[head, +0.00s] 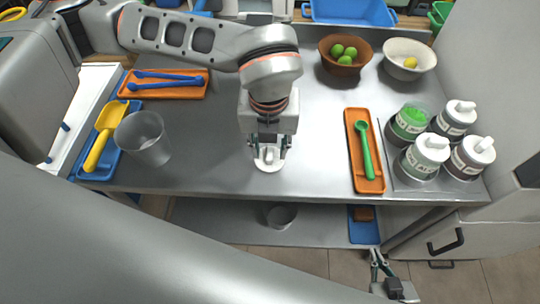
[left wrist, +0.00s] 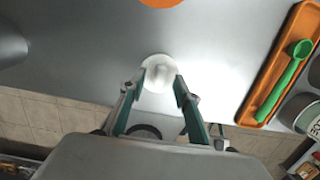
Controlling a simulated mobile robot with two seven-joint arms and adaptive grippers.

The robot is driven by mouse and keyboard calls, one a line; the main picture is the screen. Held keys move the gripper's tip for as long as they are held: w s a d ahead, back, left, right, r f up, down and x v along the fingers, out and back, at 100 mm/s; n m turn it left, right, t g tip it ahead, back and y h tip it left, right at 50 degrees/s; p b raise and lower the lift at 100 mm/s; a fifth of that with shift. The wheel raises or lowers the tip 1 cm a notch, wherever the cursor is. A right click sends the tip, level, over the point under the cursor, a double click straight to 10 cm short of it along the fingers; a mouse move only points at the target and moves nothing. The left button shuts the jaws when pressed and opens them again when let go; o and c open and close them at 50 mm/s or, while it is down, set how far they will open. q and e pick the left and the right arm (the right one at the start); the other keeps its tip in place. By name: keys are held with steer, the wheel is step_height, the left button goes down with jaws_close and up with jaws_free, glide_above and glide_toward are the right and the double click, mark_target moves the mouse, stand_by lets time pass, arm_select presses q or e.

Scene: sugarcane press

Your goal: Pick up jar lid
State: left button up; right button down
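The jar lid (head: 268,165) is a white disc with a raised knob, lying on the steel counter near its front edge. It also shows in the left wrist view (left wrist: 158,66). My left gripper (head: 270,148) points down over the lid. In the left wrist view its two fingertips (left wrist: 161,82) are apart, one on each side of the knob, and overlap the disc in the picture. I see no clear contact with the knob. My right gripper (head: 378,258) is low at the right, in front of the counter and away from the lid; its finger gap is unclear.
An orange tray (head: 352,180) with a green spoon (head: 364,150) lies to the right, beside several bottles (head: 425,157). A clear container (head: 144,138) and a blue tray (head: 121,160) with a yellow scoop are at left. The counter around the lid is clear.

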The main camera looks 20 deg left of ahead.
arm_select(q)
steer(key=shift+f, duration=0.4)
steer(key=c, duration=0.9)
arm_select(e)
steer(key=shift+w+r, duration=0.4)
steer(key=shift+w, duration=0.15)
steer(key=shift+s+f, duration=0.1)
